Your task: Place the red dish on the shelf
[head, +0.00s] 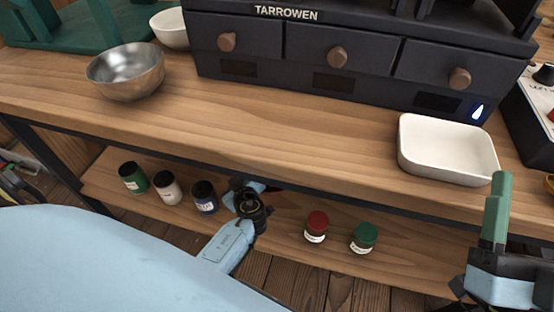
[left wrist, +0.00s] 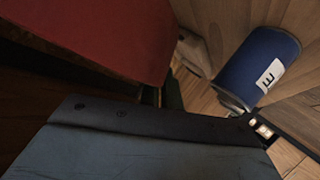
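The red dish (left wrist: 100,35) fills the upper left of the left wrist view, very close to the camera. In the head view only a dim reddish patch of it (head: 277,189) shows below the counter's front edge. My left gripper (left wrist: 168,95) reaches in at shelf level, with dark fingers at the dish's lower right edge; it looks shut on that edge, though the fingers are mostly hidden. The lower shelf (head: 285,236) runs under the counter; whether the dish touches it is hidden. My right gripper (head: 497,208), with green fingers, is empty at the right; its finger gap is unclear.
On the shelf, a blue-labelled jar (head: 204,197) stands just left of my left gripper, beside white (head: 167,187) and green (head: 133,178) jars. Red (head: 316,226) and green-lidded (head: 364,238) jars stand right. The counter (head: 270,125) overhangs, holding a metal bowl (head: 126,72) and white tray (head: 447,177).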

